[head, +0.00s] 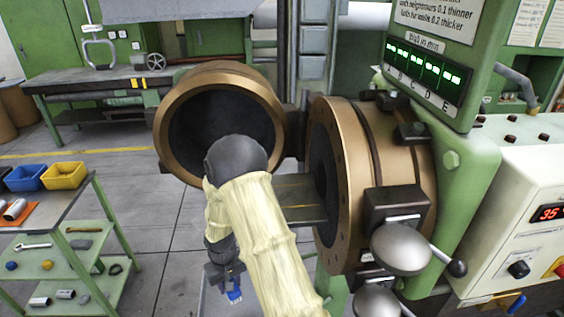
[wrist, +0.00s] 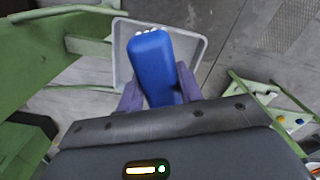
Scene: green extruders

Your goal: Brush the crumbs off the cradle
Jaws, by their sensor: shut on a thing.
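My gripper (head: 228,285) hangs low in front of the open bronze-rimmed housing in the head view, partly behind my sleeved arm. In the wrist view my gripper (wrist: 152,98) is shut on a blue block-shaped tool (wrist: 154,62), with small pale tufts at its far end; it looks like a brush. A bit of its blue (head: 235,296) shows in the head view. A grey-green trough-like piece (head: 302,200) lies between the two bronze rings and may be the cradle; my arm covers part of it. I cannot make out crumbs.
The open bronze ring (head: 166,118) and the fixed bronze flange (head: 340,215) stand close to my arm. A pale rimmed tray (wrist: 198,52) lies below the tool. A green trolley (head: 85,205) with bins stands left. Floor between is clear.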

